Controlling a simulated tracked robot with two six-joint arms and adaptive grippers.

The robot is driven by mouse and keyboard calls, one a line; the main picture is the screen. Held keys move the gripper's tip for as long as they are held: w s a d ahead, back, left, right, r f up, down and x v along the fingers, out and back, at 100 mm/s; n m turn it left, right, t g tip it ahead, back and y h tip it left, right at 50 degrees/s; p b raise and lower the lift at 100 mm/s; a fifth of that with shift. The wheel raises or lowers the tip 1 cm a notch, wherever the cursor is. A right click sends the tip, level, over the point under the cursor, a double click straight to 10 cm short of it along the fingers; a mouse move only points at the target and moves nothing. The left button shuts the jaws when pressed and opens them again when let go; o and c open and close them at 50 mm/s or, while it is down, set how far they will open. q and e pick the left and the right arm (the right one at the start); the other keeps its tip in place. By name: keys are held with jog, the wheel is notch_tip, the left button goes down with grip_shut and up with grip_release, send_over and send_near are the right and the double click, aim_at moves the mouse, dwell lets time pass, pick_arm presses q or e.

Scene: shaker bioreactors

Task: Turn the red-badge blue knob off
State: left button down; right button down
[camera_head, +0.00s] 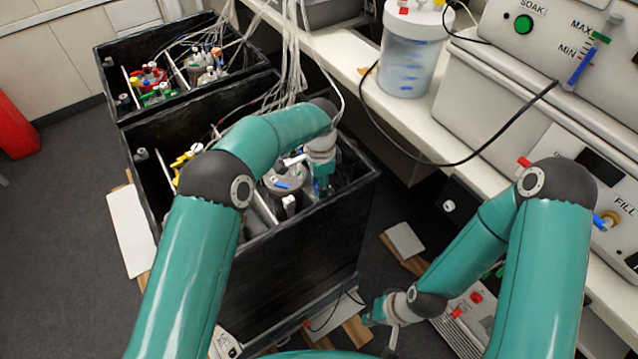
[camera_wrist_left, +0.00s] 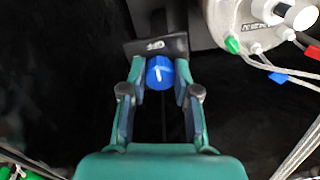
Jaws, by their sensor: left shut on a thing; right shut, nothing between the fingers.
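In the left wrist view a blue knob (camera_wrist_left: 160,72) with a white mark sits in front of a small black plate (camera_wrist_left: 158,46) with white lettering too small to read surely. I see no red badge beside this knob. My left gripper (camera_wrist_left: 160,88) has its two fingers closed on the knob's sides. In the head view my left gripper (camera_head: 322,185) is down inside the nearer black box (camera_head: 300,245), at its right side, and the knob is hidden there. My right gripper (camera_head: 377,312) is shut and empty, low beside the bench.
A grey vessel (camera_wrist_left: 240,22) with cables and coloured tags stands close right of the left gripper in the wrist view. A second black box (camera_head: 125,90) stands behind. The bench at right holds a clear jar (camera_head: 408,65) and a SOAK panel (camera_head: 525,25). Cables hang above the boxes.

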dwell(0.4)
pick_arm(q)
jog(key=c, duration=0.9)
grip_release()
jog(key=shift+o, duration=0.2)
jog(key=shift+r, duration=0.15)
notch_tip(320, 180, up, 12)
jog(key=shift+f, duration=0.2)
